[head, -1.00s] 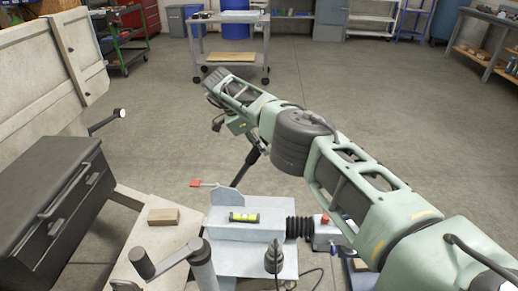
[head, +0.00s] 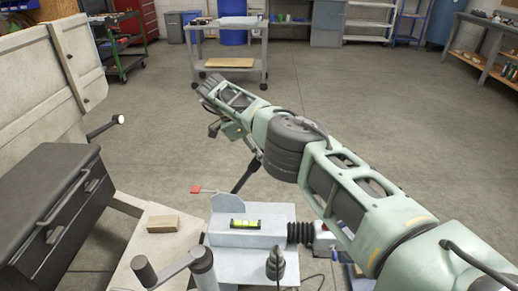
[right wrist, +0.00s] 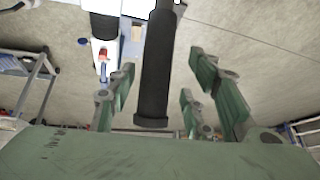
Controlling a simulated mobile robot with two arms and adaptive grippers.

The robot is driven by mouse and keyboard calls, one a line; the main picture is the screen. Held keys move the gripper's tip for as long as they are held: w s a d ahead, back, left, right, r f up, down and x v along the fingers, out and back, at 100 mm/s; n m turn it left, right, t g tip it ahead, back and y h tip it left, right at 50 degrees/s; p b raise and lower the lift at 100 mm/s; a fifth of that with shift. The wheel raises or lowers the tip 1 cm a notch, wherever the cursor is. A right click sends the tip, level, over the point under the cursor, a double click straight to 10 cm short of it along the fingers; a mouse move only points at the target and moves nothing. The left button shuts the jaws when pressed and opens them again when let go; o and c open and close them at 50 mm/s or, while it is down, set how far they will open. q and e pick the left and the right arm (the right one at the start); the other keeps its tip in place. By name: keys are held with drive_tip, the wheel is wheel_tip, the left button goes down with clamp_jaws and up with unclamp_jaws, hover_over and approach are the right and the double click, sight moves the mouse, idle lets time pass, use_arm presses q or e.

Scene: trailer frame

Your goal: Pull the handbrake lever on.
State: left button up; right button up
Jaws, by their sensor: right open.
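The handbrake lever (head: 247,175) is a black bar that rises, tilted to the right, from the trailer's grey drawbar housing (head: 240,265). Its upper end is hidden behind my right arm in the head view. In the right wrist view the lever's black round grip (right wrist: 156,75) comes down from the top between the finger pairs of my right gripper (right wrist: 160,80). The fingers are open, with a visible gap on both sides of the grip. In the head view my right gripper (head: 238,132) is small and partly covered by its arm. My left gripper is not in view.
A wooden block (head: 163,224), a crank handle (head: 175,268) and a black toolbox (head: 45,205) are at the left. A cart (head: 230,65) stands behind, with open floor between.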

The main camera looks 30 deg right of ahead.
wheel_tip(320, 180, up, 10)
idle(0.6)
idle(0.4)
